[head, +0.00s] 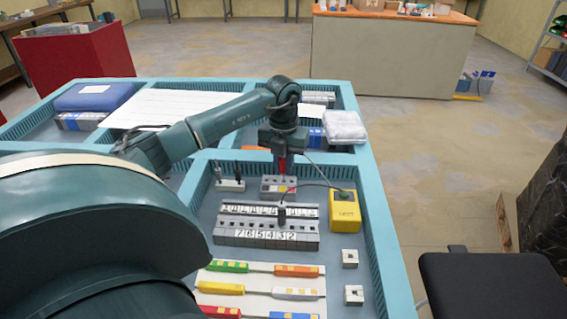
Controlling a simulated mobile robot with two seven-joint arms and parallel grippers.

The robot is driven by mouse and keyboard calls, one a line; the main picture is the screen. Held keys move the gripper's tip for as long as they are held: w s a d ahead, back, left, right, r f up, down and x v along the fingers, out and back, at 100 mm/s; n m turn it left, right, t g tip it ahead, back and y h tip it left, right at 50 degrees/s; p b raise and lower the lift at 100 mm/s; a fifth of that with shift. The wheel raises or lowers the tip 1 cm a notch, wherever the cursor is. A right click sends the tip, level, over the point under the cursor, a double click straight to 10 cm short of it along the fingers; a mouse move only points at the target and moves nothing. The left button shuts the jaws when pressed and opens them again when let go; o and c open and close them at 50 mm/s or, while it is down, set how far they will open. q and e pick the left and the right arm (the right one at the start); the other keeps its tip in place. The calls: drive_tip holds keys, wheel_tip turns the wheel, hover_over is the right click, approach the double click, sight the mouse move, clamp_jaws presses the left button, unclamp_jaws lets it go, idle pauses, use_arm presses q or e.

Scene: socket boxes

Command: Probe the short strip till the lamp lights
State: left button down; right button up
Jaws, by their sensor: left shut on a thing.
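My left gripper (284,163) points down over a short grey strip (291,193) with red and yellow marks. It is shut on a red probe (283,167), whose lower end is at the strip; whether it sits in a socket I cannot tell. A thin cable runs from near the gripper toward a yellow box (345,214). The box has a dark green lamp (344,196) on top that shows no clear glow. A second cable runs from the box to a dark plug (282,213) standing at a long grey numbered strip (265,235). My right gripper is out of view.
A small grey block (230,185) with dark pegs stands left of the short strip. Coloured bars (296,271) on white strips lie in front. Two small pale blocks (350,258) sit at the right. Blue walls (375,210) border the tray; a white bundle (345,126) lies behind.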

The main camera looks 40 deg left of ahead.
use_arm(q)
drive_tip(key=shift+f+b, duration=0.55)
drive_tip(key=shift+f, duration=0.4)
idle(0.5)
drive_tip(key=c, duration=1.3)
unclamp_jaws()
